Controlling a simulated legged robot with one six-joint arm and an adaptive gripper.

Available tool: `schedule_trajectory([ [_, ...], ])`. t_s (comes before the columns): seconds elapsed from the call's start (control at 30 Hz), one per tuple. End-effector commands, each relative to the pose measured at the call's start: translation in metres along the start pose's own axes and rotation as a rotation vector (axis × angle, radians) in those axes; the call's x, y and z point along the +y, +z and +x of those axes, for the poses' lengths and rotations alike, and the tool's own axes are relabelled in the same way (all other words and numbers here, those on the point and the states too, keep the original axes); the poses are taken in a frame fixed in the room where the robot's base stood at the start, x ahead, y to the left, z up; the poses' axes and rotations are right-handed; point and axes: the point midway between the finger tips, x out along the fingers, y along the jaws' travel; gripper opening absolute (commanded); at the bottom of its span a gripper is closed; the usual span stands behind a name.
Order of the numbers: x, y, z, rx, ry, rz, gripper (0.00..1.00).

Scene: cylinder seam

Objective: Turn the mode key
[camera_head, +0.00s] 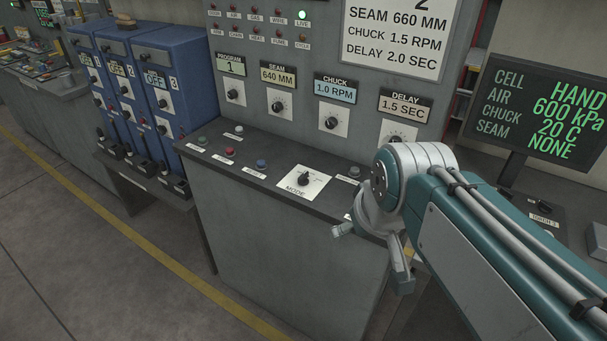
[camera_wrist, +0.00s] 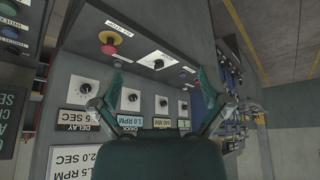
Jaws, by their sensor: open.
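The mode key (camera_head: 304,179) is a dark knob on a white plate labelled MODE, on the console's sloping ledge. In the wrist view the mode key (camera_wrist: 158,63) shows small, on its white plate beyond the fingers. My gripper (camera_wrist: 160,78) is open and empty, its two teal fingers spread wide. The key appears between the fingertips in that view, but the gripper is apart from it.
Several buttons (camera_head: 262,163) line the ledge left of the key. A red emergency button (camera_wrist: 109,38) on yellow lies beside it in the wrist view. Dials such as the chuck dial (camera_head: 331,123) are on the upright panel behind. A display screen (camera_head: 540,108) stands right.

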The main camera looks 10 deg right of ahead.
Motion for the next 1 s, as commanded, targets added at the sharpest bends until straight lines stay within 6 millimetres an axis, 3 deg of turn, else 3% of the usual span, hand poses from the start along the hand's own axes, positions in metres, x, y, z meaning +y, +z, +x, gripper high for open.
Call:
schedule_trajectory([
  [0.03,0.002,-0.018,0.004,-0.014,-0.012,-0.029,1.0],
  [0.27,0.01,-0.093,0.026,-0.047,-0.073,-0.174,1.0],
  [0.5,0.021,-0.163,0.07,-0.067,-0.145,-0.326,1.0],
  [0.8,0.037,-0.232,0.151,-0.069,-0.242,-0.515,1.0],
  [1.0,0.045,-0.259,0.201,-0.054,-0.294,-0.617,1.0],
])
